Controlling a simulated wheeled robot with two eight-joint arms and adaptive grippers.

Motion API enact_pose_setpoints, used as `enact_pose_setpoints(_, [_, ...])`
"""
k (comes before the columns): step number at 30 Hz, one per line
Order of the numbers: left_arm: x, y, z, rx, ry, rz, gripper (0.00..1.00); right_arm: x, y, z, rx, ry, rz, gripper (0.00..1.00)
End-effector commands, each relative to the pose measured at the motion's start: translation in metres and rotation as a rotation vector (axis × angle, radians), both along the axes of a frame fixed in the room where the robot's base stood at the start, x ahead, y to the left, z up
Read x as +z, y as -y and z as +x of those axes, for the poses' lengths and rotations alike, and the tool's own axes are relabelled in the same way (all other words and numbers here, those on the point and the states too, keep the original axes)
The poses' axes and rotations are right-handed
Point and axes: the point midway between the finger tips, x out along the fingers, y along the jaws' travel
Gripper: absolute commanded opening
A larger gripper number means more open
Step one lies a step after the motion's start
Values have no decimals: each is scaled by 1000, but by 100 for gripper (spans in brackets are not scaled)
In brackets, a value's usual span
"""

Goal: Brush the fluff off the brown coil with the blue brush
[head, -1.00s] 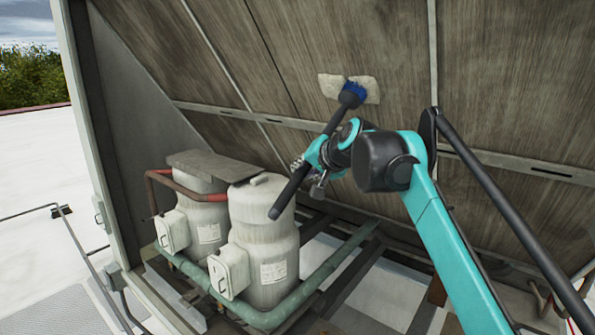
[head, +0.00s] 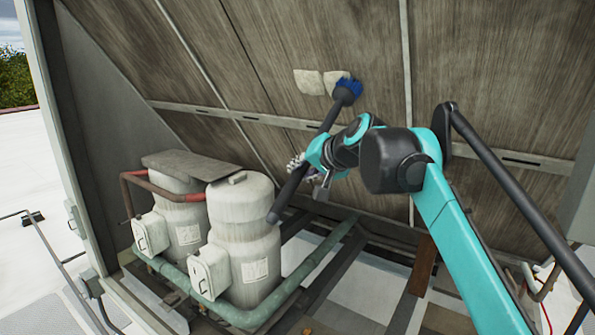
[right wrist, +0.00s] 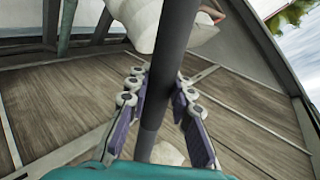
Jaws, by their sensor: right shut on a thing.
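The brown coil (head: 250,60) is the large sloped panel with dark fins at the back of the head view. White fluff (head: 308,82) lies on its upper part as pale patches. The blue brush (head: 348,88) has its bristle head at the right end of the fluff, overlapping it in the picture; I cannot tell if it touches. My right gripper (head: 307,168) is shut on the brush's dark handle, which slants down to the left. In the right wrist view the handle (right wrist: 172,60) runs between the fingers of my right gripper (right wrist: 163,98). My left gripper is not in view.
Two white tanks (head: 242,235) stand at lower left, close to the handle's lower end. A green pipe (head: 310,262) runs around their base. A flat grey plate (head: 195,165) lies on top. A metal strip (head: 240,116) crosses the panel below the fluff.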

Motion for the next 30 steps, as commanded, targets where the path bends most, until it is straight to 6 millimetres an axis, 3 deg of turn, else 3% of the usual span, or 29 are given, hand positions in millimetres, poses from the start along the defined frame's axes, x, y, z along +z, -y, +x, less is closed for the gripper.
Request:
enact_pose_setpoints(7, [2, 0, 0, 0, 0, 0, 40, 1, -4, 3, 0, 2, 0, 0])
enact_pose_setpoints(30, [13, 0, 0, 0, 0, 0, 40, 0, -51, 38, 2, 1, -1, 0])
